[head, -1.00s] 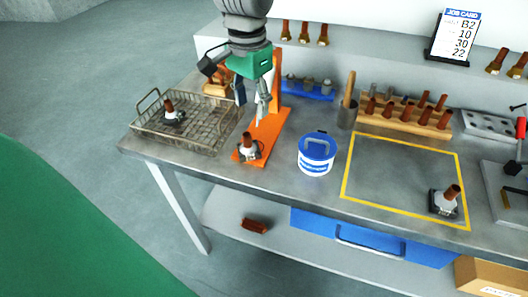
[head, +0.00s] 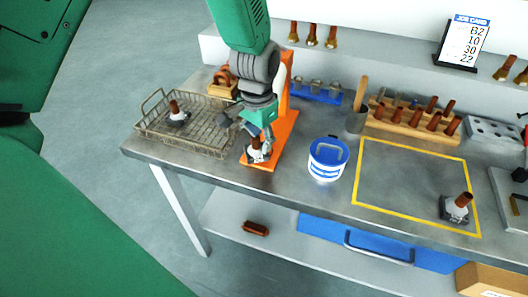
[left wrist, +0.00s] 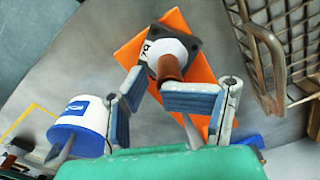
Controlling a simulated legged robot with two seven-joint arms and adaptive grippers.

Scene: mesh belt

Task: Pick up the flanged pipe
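A flanged pipe (head: 256,146), with a copper-brown tube, white collar and dark square flange, stands on the orange fixture plate (head: 284,139). In the left wrist view its brown end (left wrist: 169,68) points toward the camera. My left gripper (head: 262,150) is down at this pipe and partly hides it in the head view. In the left wrist view the left gripper (left wrist: 165,90) is open, its fingers apart with the pipe's end between them; contact cannot be told. Similar pipes stand in the wire basket (head: 207,138) and inside the yellow outline (head: 458,206). My right gripper is not in view.
A wooden rack (head: 420,127) of brown pipes and a cup (head: 355,122) stand behind. The yellow-outlined area (head: 400,180) is mostly clear.

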